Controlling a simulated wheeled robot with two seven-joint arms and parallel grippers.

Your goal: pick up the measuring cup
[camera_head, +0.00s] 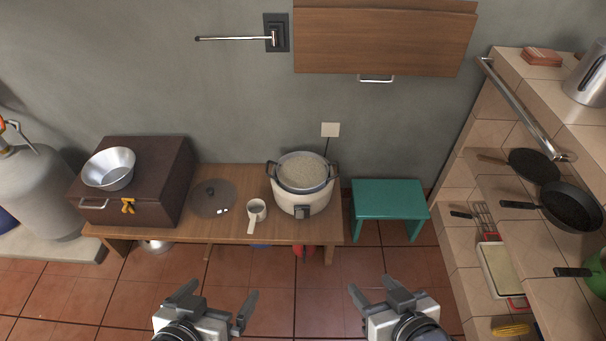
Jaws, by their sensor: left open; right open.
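A small white measuring cup (257,211) with a handle stands on the low wooden bench (230,232), between a round glass lid and a rice cooker. Its handle points toward me. My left gripper (213,299) is open and empty, in front of the bench and a little left of the cup. My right gripper (373,290) is open and empty, in front of the bench and to the right of the cup. Neither gripper touches anything.
The rice cooker (300,200) stands right of the cup; the lid (213,199) lies left. A brown box (160,165) with a metal bowl (109,168) fills the bench's left end. A green stool (389,201) and a tiled counter (478,160) with pans are at right.

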